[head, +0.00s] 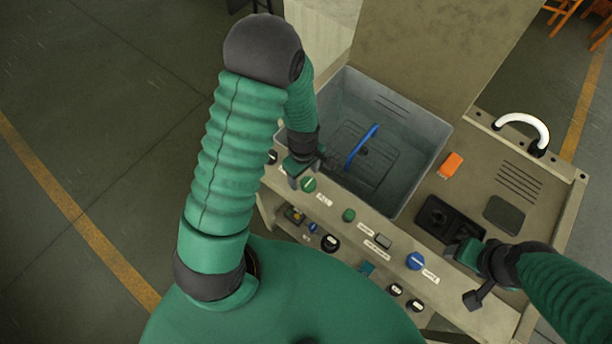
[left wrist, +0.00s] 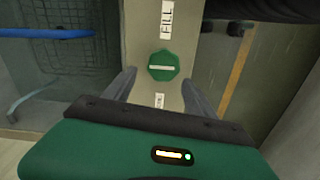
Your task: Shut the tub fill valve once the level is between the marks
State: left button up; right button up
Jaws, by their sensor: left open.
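The fill valve is a green knob (head: 309,184) on the front ledge of the bench. In the left wrist view the green knob (left wrist: 163,66) has a white bar lying across the picture, with a FILL label (left wrist: 167,20) by it. My left gripper (head: 308,170) is open at the knob. In its wrist view the two fingers (left wrist: 160,92) are spread to either side and a little short of the knob. The grey tub (head: 421,152) stands behind the ledge with a blue tube (head: 361,147) in it. I cannot make out the level or marks. My right gripper (head: 470,276) hovers at the right; its jaws are unclear.
Along the ledge are a second green knob (head: 348,215), a blue knob (head: 416,261) and several black knobs. An orange block (head: 451,165), a black tray (head: 435,213) and a white curved handle (head: 525,122) sit right of the tub. Open floor lies left.

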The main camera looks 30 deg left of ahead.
aim_at(313, 186)
pick_arm(q)
jog(key=shift+s+a+f, duration=0.15)
jog(key=shift+a+f, duration=0.05)
jog(key=shift+f, duration=0.4)
jog(key=shift+s+d+f, duration=0.15)
jog(key=d, duration=0.3)
jog(key=shift+d+r, duration=0.35)
jog(key=shift+c, duration=2.5)
jog(key=shift+a, duration=0.4)
jog(key=shift+c, duration=1.2)
jog(key=shift+a+f, duration=0.15)
jog(key=shift+a, duration=0.65)
jog(key=c, duration=0.5)
jog(key=shift+a, duration=0.1)
jog(key=shift+c, duration=0.8)
jog(key=shift+d, duration=0.4)
pick_arm(e)
jog(key=shift+s+d+r, duration=0.1)
jog(key=shift+s+d, duration=0.25)
jog(key=shift+d, duration=0.25)
